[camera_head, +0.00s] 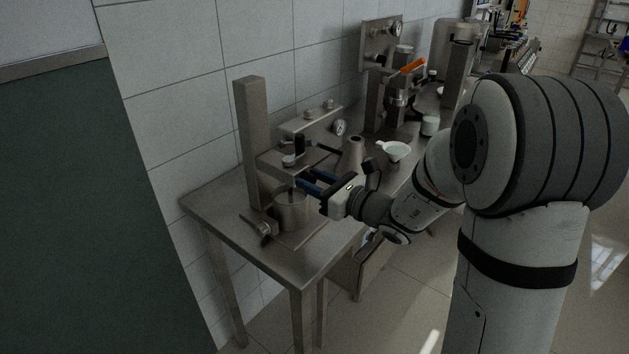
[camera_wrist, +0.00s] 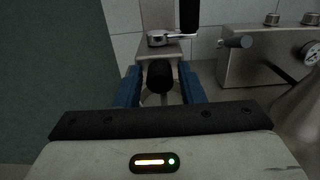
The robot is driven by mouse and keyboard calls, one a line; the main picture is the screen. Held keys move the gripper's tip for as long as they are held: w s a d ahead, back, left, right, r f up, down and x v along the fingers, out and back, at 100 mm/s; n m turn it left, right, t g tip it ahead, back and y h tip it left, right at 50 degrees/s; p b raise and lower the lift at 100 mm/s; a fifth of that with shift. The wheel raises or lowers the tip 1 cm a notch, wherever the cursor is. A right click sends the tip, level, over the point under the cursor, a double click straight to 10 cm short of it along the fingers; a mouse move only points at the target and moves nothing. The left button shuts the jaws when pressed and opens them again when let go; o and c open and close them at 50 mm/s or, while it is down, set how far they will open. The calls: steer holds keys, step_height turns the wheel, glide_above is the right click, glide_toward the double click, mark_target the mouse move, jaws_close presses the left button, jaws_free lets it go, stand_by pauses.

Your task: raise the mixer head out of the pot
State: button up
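The mixer stands on the steel table, with a square column (camera_head: 251,130) and a grey mixer head (camera_head: 287,161) reaching out from it. The metal pot (camera_head: 291,210) sits upright below the head, and a shaft reaches down into it. My gripper (camera_head: 305,179) is at the front of the head, just above the pot's rim. In the wrist view its blue fingers (camera_wrist: 160,88) are apart, one on each side of a black knob (camera_wrist: 160,75). Gaps show between knob and fingers. The mixer head's metal lever (camera_wrist: 160,38) with an upright black grip (camera_wrist: 189,14) is beyond the knob.
A control box with a gauge (camera_head: 339,127) stands behind the mixer. A metal cone (camera_head: 354,152) and a white funnel (camera_head: 396,151) are to the right. Other steel equipment fills the table's far end. The table's near corner (camera_head: 303,268) is bare.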

jaws_close()
step_height(320, 180, up, 11)
steer(key=p, duration=0.4)
steer(key=shift+c, duration=0.3)
jaws_free()
steer(key=o, duration=0.3)
steer(key=shift+f, duration=0.25)
steer(key=shift+o, duration=0.2)
steer(key=v, duration=0.7)
steer(key=shift+s+d+b, duration=0.25)
steer(key=shift+d+b, duration=0.05)
steer(key=shift+b, duration=0.1)
